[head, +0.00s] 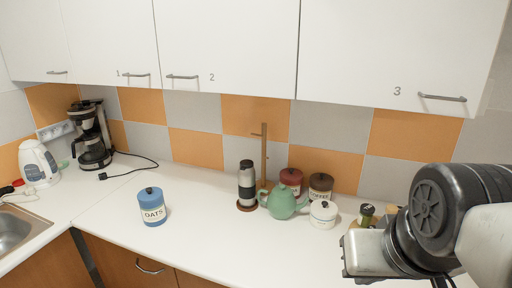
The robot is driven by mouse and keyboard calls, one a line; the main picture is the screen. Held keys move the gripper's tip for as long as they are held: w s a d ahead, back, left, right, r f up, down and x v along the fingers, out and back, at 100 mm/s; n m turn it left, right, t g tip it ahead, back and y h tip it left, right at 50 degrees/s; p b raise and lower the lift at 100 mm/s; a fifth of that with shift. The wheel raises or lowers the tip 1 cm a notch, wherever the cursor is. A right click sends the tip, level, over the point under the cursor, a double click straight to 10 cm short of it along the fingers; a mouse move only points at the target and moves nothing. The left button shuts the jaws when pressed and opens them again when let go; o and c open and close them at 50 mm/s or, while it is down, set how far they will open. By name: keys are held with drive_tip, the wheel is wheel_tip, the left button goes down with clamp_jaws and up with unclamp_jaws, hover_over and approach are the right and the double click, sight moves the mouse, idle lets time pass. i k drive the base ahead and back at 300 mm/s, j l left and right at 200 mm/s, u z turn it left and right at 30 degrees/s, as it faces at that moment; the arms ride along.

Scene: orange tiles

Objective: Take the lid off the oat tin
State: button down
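The oat tin (153,213) is a blue canister with a white label reading OATS. It stands upright on the white counter, left of the middle. Its blue lid (150,193) with a dark knob sits on top of it. My gripper (364,254) is at the lower right, far to the right of the tin. Its silver body shows, but I cannot make out its fingers or whether they are open.
Behind and right stand a pepper mill (247,184), a green teapot (283,204), a red canister (291,179), a COFFEE canister (320,186) and a white lidded pot (323,214). A coffee maker (92,138) and kettle (38,164) are left. The counter around the tin is clear.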

sight(151, 194)
drive_tip(key=i+j, duration=0.1)
drive_tip(key=j, duration=0.45)
drive_tip(key=i+j, duration=0.15)
drive_tip(key=j, duration=0.4)
drive_tip(key=i+j, duration=0.1)
drive_tip(key=j, duration=0.45)
drive_tip(key=i+j, duration=0.1)
drive_tip(key=j, duration=0.45)
drive_tip(key=i+j+z, duration=0.1)
drive_tip(key=j, duration=0.45)
drive_tip(key=i+j, duration=0.15)
drive_tip(key=j, duration=0.4)
